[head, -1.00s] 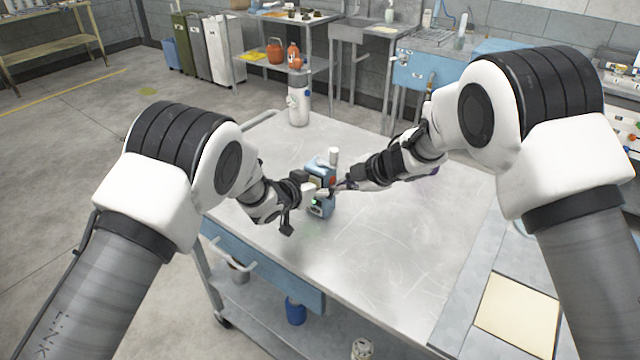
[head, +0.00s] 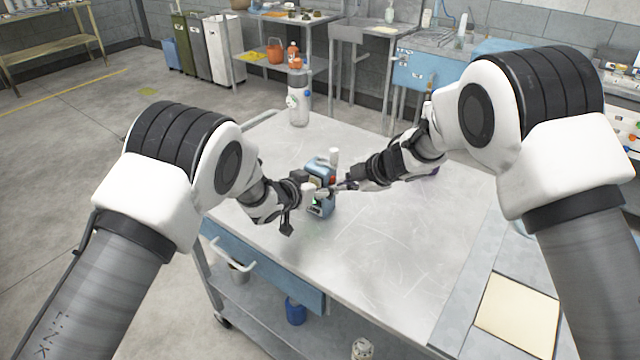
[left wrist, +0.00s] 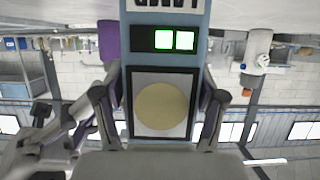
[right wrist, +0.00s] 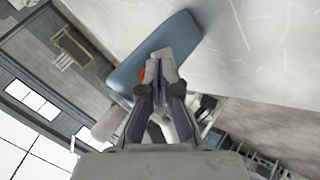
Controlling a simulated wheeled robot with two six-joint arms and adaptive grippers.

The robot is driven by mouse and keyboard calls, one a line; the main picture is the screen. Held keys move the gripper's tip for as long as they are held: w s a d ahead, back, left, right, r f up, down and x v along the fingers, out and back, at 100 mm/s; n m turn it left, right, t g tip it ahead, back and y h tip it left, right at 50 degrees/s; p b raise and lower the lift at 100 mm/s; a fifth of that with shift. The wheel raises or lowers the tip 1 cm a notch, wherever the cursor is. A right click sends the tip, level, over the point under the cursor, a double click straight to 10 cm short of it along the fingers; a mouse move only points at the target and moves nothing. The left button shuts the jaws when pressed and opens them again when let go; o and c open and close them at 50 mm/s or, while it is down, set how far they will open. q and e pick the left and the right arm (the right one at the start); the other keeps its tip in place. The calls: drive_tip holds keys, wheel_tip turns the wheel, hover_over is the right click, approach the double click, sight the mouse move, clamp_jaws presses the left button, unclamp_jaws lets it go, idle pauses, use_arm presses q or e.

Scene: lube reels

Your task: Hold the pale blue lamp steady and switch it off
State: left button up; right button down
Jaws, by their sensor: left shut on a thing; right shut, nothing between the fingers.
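The pale blue lamp (head: 322,172) stands upright on the metal table. In the left wrist view the lamp (left wrist: 165,16) shows two lit green squares above a round, pale yellow lens. My left gripper (left wrist: 162,85) is shut on the lamp, with one finger at each side of its body. My right gripper (head: 340,187) is shut and empty, its tips close beside the lamp. In the right wrist view my right gripper (right wrist: 164,62) overlaps the lamp's blue body (right wrist: 185,32). A small red-orange part (right wrist: 142,76) shows beside its tips, mostly hidden; I cannot tell whether they touch.
A grey-white bottle (head: 299,105) stands at the table's far left corner. The metal table (head: 400,250) is clear in front and to the right. A cream panel (head: 518,313) lies at the lower right.

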drive_tip(key=shift+w+a, duration=0.1)
drive_tip(key=shift+w+a+f, duration=0.1)
drive_tip(key=shift+w+a, duration=0.1)
drive_tip(key=shift+a, duration=0.05)
